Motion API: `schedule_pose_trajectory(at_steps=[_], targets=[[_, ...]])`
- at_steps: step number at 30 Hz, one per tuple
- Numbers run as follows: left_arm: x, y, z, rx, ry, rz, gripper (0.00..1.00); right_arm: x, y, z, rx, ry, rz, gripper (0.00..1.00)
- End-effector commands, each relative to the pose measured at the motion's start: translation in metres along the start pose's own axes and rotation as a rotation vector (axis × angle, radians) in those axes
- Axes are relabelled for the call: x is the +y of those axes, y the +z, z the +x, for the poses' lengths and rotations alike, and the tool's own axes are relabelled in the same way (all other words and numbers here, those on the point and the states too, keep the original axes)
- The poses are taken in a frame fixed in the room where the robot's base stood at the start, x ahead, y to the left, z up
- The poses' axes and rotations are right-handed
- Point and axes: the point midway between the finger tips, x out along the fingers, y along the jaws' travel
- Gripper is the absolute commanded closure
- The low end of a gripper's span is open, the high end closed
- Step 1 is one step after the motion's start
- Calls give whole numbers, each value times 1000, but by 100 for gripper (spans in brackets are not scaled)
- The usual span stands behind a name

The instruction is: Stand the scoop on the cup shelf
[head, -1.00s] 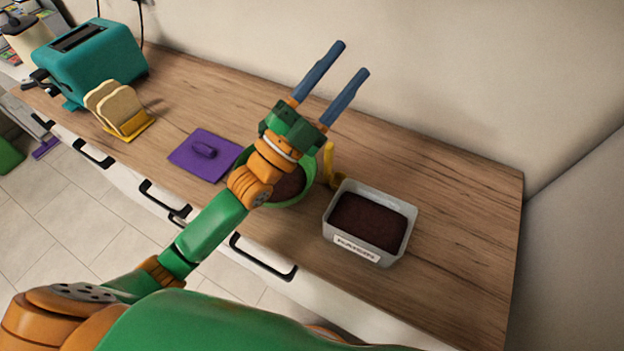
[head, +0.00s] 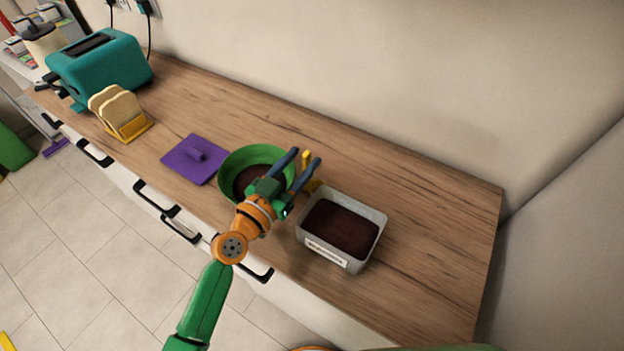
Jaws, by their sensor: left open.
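A yellow upright piece, seemingly the scoop's handle (head: 306,157), shows between the green bowl and the grey bin; the rest is mostly hidden by my gripper. My left gripper (head: 307,155) is open, its two blue fingers pointing up and right over the bowl's right side. The yellow piece shows in the gap between the fingertips; I cannot tell whether it is between them or behind them. The green bowl (head: 236,160) holds dark brown contents and is partly covered by my gripper. No cup shelf is in view. My right gripper is not in view.
A grey bin (head: 314,237) of dark brown grounds with a label stands right of the bowl. A purple lid (head: 180,160) lies left of it. A toast rack (head: 133,128) and teal toaster (head: 100,68) stand farther left. The counter (head: 430,220) is clear on the right.

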Motion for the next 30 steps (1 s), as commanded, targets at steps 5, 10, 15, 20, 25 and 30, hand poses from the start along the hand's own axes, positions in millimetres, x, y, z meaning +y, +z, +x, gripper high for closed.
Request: schedule_pose_trajectory(at_steps=[5, 10, 15, 20, 25, 30], targets=[[0, 0, 1, 0, 0, 1, 48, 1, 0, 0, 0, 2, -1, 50], [0, 0, 1, 0, -1, 2, 88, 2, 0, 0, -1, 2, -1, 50], [0, 0, 1, 0, -1, 2, 100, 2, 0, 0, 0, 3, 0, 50], [0, 0, 1, 0, -1, 2, 100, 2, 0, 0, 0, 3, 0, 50], [0, 0, 1, 0, -1, 2, 100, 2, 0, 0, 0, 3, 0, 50], [0, 0, 1, 0, -1, 2, 100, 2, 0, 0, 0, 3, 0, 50]])
